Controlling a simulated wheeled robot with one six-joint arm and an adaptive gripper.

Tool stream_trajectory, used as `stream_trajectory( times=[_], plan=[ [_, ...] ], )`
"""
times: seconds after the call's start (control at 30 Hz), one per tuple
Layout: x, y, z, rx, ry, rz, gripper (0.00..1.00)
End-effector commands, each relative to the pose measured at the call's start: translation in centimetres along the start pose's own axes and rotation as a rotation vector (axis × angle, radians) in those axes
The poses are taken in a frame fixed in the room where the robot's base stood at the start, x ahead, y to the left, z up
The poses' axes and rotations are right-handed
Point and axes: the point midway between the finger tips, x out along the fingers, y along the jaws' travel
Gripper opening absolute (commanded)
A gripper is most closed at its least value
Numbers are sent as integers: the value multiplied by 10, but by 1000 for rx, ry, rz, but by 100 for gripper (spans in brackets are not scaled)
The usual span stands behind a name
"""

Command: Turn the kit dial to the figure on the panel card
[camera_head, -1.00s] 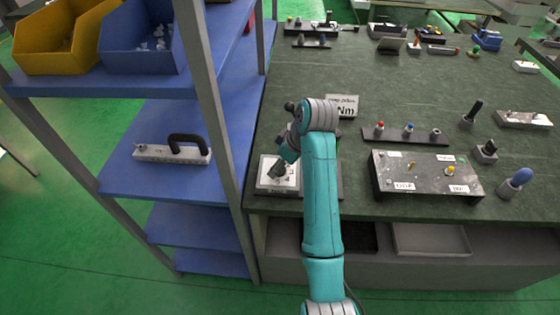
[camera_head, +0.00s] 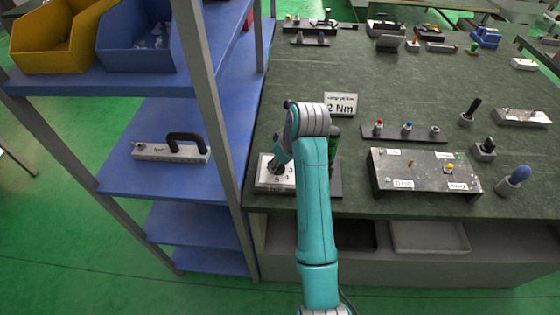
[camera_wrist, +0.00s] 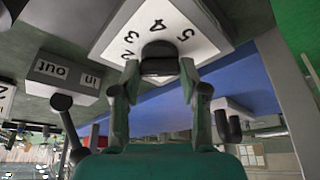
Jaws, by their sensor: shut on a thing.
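The kit dial's white plate (camera_head: 264,180) lies at the near left corner of the bench, and figures such as 3, 4 and 5 show on it. In the wrist view the plate (camera_wrist: 208,38) shows 2, 3, 4 and 5 around a dark round knob (camera_wrist: 160,52). My gripper (camera_wrist: 159,72) has a finger on each side of the knob and is shut on it. In the head view my gripper (camera_head: 277,167) hides most of the knob. I cannot tell which figure the dial points to. The panel card (camera_head: 340,104) behind the dial reads "2 Nm".
A box marked "in" and "out" (camera_wrist: 64,74) and a ball-ended lever (camera_wrist: 65,112) are close beside the dial. A blue shelf rack (camera_head: 150,185) stands left of the bench. A labelled panel (camera_head: 425,172) and a rack of small parts (camera_head: 405,132) sit to the right.

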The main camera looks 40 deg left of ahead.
Motion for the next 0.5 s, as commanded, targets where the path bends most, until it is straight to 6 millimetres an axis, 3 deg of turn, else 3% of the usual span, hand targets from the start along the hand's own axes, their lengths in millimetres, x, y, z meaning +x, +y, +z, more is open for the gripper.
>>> stream_trajectory(
  times=[0.23, 0.27, 0.33, 0.5],
  plan=[
    [0, 0, 0, 1, -1, 0, 9],
    [0, 0, 0, 1, -1, 0, 51],
    [0, 0, 0, 1, -1, 0, 68],
    [0, 0, 0, 0, -1, 0, 69]
  ],
)
